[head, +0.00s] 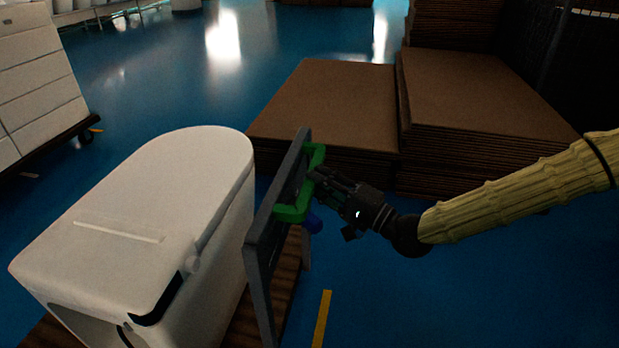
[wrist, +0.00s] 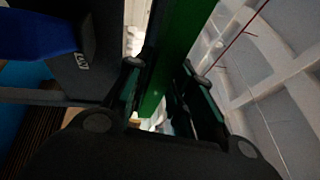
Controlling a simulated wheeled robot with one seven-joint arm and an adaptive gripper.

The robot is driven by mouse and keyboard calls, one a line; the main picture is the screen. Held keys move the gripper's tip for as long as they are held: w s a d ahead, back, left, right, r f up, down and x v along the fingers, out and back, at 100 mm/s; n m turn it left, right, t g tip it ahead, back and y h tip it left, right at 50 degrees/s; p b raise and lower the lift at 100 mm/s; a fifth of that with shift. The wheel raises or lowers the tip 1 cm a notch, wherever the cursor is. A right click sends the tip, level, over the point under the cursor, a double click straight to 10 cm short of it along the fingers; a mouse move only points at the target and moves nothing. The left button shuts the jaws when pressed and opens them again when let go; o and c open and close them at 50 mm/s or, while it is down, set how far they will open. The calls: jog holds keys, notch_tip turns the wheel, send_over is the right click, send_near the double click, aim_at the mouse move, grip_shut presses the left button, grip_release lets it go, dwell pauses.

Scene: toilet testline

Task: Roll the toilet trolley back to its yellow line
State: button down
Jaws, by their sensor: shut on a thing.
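The toilet trolley shows in the head view as a dark upright panel (head: 267,243) with a green handle (head: 291,212) on its right side, above a brown wooden deck (head: 246,328). A white toilet (head: 165,195) stands on it, left of the panel. My gripper (head: 316,178) is at the green handle, shut on it. In the wrist view the green bar (wrist: 180,48) passes between my fingers. A short yellow line (head: 321,318) is on the blue floor, right of the trolley. The trolley's wheels are hidden.
Stacks of brown cardboard (head: 325,100) stand close behind the handle and my arm. White boxes on a dark wheeled base (head: 48,143) are at the left. Blue floor (head: 430,300) is clear at the lower right.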

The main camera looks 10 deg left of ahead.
jog(key=shift+w+d+r, duration=0.15)
jog(key=shift+d+r, duration=0.45)
jog(key=shift+r, duration=0.1)
jog(key=c, duration=1.3)
grip_release()
jog(key=shift+o, duration=0.2)
jog(key=shift+s+f, duration=0.2)
jog(key=shift+f, duration=0.1)
jog(key=shift+f, duration=0.1)
jog(key=v, duration=1.2)
jog(key=shift+f, duration=0.15)
